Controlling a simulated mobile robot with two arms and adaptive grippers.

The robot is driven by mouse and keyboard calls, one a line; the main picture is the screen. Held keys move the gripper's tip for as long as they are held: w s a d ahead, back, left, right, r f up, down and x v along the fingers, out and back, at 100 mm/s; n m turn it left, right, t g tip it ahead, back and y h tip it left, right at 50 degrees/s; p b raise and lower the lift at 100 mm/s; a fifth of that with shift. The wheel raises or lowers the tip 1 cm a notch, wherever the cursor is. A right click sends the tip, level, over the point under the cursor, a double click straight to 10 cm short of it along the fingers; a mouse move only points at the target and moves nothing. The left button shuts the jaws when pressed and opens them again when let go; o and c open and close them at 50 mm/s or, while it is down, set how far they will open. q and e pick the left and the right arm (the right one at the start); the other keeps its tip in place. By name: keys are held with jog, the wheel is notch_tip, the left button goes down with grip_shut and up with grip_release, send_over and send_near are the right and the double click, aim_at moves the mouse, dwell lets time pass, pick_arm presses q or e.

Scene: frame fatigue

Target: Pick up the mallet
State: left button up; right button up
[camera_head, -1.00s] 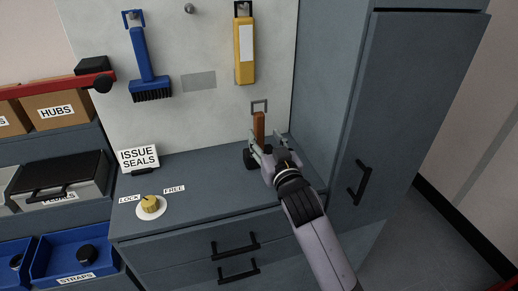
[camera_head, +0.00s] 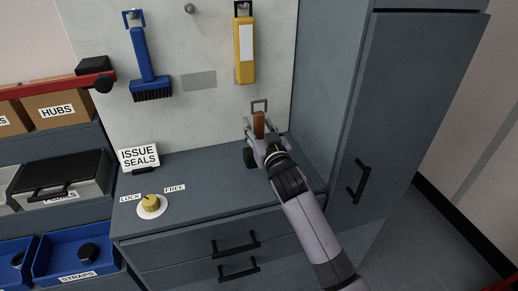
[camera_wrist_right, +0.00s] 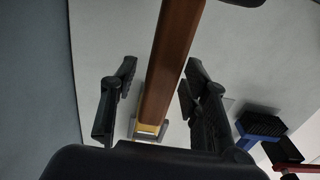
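The mallet has an orange-brown wooden handle (camera_head: 258,124) and a dark head (camera_head: 249,158). My right gripper (camera_head: 260,128) is at the handle. In the right wrist view the handle (camera_wrist_right: 171,65) runs between the two spread fingers, with a visible gap on each side. The right gripper (camera_wrist_right: 157,103) is open and not closed on it. The mallet head is partly hidden by my gripper in the head view. My left gripper is not in view.
A yellow tool (camera_head: 244,50) and a blue brush (camera_head: 148,65) hang on the panel (camera_head: 200,40). An "ISSUE SEALS" sign (camera_head: 139,157) and a yellow knob (camera_head: 151,203) are on the counter's left. A tall grey cabinet (camera_head: 420,110) stands close on the right.

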grip_shut()
dwell(0.3)
dwell(0.5)
jog(key=shift+r, duration=0.1)
